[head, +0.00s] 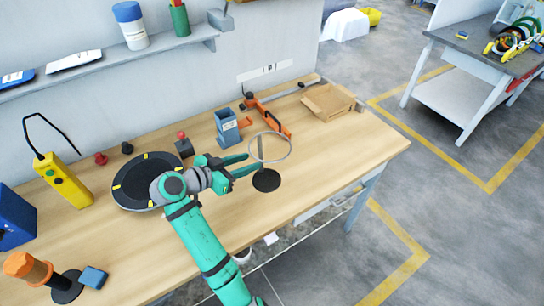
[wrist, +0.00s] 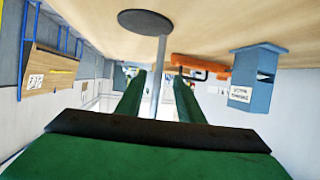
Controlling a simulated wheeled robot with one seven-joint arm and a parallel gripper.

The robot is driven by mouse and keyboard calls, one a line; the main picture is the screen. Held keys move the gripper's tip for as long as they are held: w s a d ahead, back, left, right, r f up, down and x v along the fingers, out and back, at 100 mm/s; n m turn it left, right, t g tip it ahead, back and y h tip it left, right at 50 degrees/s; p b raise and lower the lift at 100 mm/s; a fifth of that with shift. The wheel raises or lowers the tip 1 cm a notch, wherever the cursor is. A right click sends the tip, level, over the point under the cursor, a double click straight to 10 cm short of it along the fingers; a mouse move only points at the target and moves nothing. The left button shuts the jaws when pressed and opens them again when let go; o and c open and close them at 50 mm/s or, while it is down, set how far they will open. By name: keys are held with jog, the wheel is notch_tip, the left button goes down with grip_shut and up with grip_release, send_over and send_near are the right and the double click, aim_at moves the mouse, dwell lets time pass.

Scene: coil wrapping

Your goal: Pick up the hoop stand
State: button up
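The hoop stand has a thin pale ring (head: 270,147) on a grey post, with a round black base (head: 266,181) on the workbench. My gripper (head: 252,163) reaches in from the left at post height, its fingertips close beside the post. In the wrist view, which is upside down, the base (wrist: 145,22) is at the top and the post (wrist: 161,60) runs down into the gap between the green fingers (wrist: 157,75). The fingers are apart, with space on both sides of the post. The ring is not clearly seen in the wrist view.
On the workbench (head: 215,230), a blue box (head: 227,128) and orange clamp (head: 283,127) stand behind the stand; a cardboard tray (head: 328,102) is at back right. A round black plate (head: 148,178) lies left under my arm. Bench is clear right of the stand.

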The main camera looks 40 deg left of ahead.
jog(key=x, duration=0.4)
jog(key=shift+d, duration=0.1)
jog(key=shift+w+f, duration=0.1)
jog(key=shift+w, duration=0.15)
jog(key=shift+f, duration=0.1)
jog(key=x, duration=0.5)
jog(key=shift+w+d, duration=0.15)
jog(key=shift+w, duration=0.05)
jog(key=shift+r, duration=0.2)
grip_shut()
